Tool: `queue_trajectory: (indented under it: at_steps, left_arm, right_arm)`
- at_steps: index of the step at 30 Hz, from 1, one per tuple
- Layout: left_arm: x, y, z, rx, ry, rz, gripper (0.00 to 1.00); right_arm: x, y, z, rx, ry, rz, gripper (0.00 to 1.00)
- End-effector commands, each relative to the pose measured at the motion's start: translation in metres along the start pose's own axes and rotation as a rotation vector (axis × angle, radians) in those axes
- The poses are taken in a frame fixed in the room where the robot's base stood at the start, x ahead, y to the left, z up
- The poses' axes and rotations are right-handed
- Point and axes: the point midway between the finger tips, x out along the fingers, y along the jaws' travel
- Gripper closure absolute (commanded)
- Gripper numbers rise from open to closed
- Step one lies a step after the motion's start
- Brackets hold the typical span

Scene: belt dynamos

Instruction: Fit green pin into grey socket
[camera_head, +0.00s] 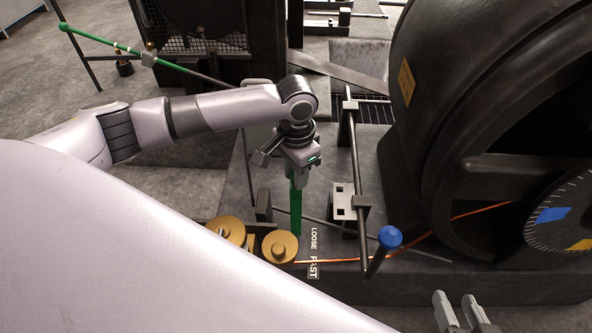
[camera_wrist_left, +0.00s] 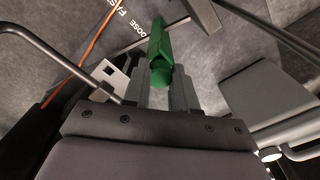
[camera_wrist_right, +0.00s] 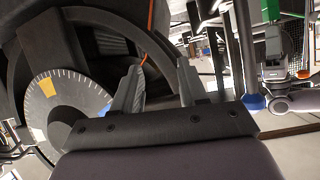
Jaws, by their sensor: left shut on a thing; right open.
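A long green pin (camera_head: 296,207) hangs roughly upright from my left gripper (camera_head: 297,164), above the dark machine base. It also shows between the fingers of my left gripper (camera_wrist_left: 160,90) in the left wrist view, where the pin (camera_wrist_left: 159,46) points away from the camera. The left gripper is shut on the pin. I cannot single out the grey socket for sure; a light grey bracket with square holes (camera_head: 344,207) stands right of the pin, apart from it. My right gripper (camera_head: 463,308) is open and empty at the lower right, and also shows in the right wrist view (camera_wrist_right: 157,76).
A large black wheel (camera_head: 440,100) fills the right side. A blue-knobbed lever (camera_head: 389,237) stands near the bracket. Brass discs (camera_head: 280,246) lie left of the LOOSE/FAST label (camera_head: 313,254). An orange cord (camera_head: 345,261) crosses the base. A green-striped rod (camera_head: 110,42) is at upper left.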

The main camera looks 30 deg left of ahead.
Motion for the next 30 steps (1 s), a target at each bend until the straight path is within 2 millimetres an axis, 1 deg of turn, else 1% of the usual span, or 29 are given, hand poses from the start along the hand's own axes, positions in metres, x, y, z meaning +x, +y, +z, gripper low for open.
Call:
queue_trajectory:
  at_steps: [1,8,11,16,22,30]
  left_arm:
    - [-0.007,0.000,0.000,0.000,0.000,0.001,1.00]
    - [-0.018,0.000,0.000,-0.001,-0.001,0.001,1.00]
    - [-0.024,0.000,0.000,0.000,-0.001,0.001,1.00]
    - [-0.033,0.000,0.000,0.001,-0.001,0.000,1.00]
    - [-0.036,0.000,0.000,0.001,-0.001,0.000,1.00]
    - [-0.035,0.000,0.000,0.002,0.000,0.000,1.00]
  right_arm:
    - [-0.004,0.003,-0.003,-0.009,-0.008,0.013,0.57]
    - [-0.015,0.012,0.005,-0.055,-0.051,0.058,0.57]
    - [-0.019,0.014,0.005,-0.045,-0.064,0.064,0.57]
    - [-0.023,0.024,0.013,-0.031,-0.095,0.085,0.57]
    - [-0.025,0.031,0.026,-0.017,-0.126,0.102,0.57]
    - [-0.024,0.032,0.027,-0.016,-0.125,0.102,0.57]
